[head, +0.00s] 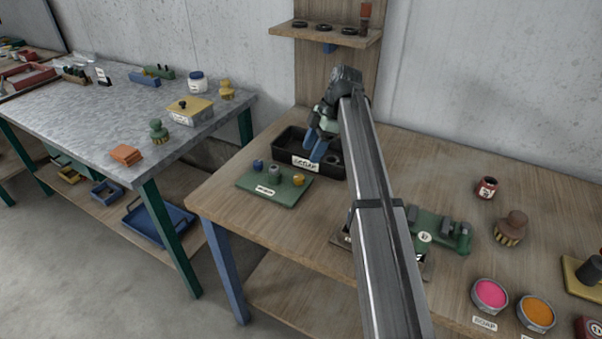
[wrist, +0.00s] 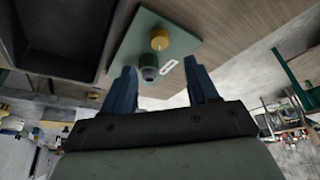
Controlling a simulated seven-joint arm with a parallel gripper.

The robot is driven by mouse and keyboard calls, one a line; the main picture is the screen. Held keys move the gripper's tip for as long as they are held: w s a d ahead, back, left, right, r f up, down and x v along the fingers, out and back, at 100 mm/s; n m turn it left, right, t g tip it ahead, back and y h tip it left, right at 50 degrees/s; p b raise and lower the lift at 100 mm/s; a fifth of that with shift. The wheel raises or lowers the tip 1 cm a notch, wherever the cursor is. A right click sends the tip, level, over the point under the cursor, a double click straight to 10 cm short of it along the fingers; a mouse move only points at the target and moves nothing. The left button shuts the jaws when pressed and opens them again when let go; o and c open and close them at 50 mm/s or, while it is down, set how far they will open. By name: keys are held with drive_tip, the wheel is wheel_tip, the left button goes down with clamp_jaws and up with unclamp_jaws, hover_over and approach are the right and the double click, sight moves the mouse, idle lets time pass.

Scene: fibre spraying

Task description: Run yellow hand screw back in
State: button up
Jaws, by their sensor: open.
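The yellow hand screw (head: 298,181) is a small round knob on the right side of a green plate (head: 253,185) with a white label. In the wrist view the yellow screw (wrist: 160,40) shows beyond the grey-green knob (wrist: 149,66), both framed between my fingers. My gripper (head: 316,148) has blue fingers, is open and empty, and hangs above the black tray, apart from the screw. In the wrist view my gripper (wrist: 162,70) shows both fingertips. The screw's thread is hidden.
The black tray (head: 283,142), labelled "SCRAP", stands directly behind the plate. A green fixture (head: 440,230) lies to the right, partly hidden by my arm. Pink (head: 489,293) and orange (head: 536,312) pots stand at the front right. Wood in front of the plate is clear.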

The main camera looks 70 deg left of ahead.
sight(299, 177)
drive_tip(key=x, duration=0.9)
drive_tip(key=shift+f, duration=0.15)
drive_tip(key=c, duration=1)
drive_tip(key=shift+c, duration=0.2)
